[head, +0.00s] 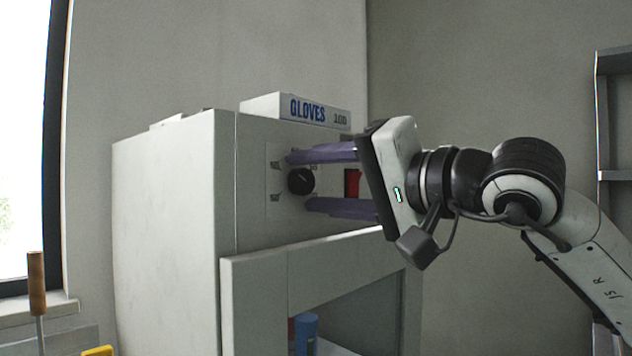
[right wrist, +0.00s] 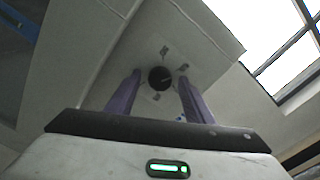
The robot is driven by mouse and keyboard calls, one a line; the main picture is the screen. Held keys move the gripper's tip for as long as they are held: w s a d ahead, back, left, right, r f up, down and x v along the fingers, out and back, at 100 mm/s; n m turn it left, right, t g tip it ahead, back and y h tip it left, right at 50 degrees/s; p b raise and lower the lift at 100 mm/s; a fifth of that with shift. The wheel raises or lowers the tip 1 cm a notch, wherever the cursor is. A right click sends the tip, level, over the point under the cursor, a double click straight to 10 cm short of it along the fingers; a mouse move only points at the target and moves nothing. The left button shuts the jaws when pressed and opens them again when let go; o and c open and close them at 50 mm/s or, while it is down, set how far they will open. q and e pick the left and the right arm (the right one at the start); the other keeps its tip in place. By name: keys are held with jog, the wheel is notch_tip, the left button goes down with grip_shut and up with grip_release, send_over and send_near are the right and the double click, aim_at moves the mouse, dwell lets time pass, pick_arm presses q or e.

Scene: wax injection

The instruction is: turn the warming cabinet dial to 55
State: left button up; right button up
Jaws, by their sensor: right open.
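The warming cabinet (head: 170,220) is a pale grey box at the centre left of the head view. Its black round dial (head: 301,181) is on a panel on the upper front, with small dark marks around it. In the right wrist view the dial (right wrist: 160,78) lies ahead, between the finger ends. My right gripper (head: 298,181) is open, its two purple fingers one above and one below the dial in the head view. I cannot tell whether they touch it. The right gripper's fingers (right wrist: 158,88) also show in the right wrist view. The dial's setting is too small to read. My left gripper is not in view.
A glove box (head: 310,110) lies on top of the cabinet. A red switch (head: 352,183) is right of the dial, partly behind the gripper. The cabinet's windowed door (head: 255,300) is below, with a blue item (head: 305,333) behind it. A shelf (head: 615,175) stands far right.

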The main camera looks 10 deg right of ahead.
jog(key=b+v, duration=0.1)
jog(key=v, duration=0.9)
jog(key=shift+s, duration=0.1)
jog(key=shift+d, duration=0.1)
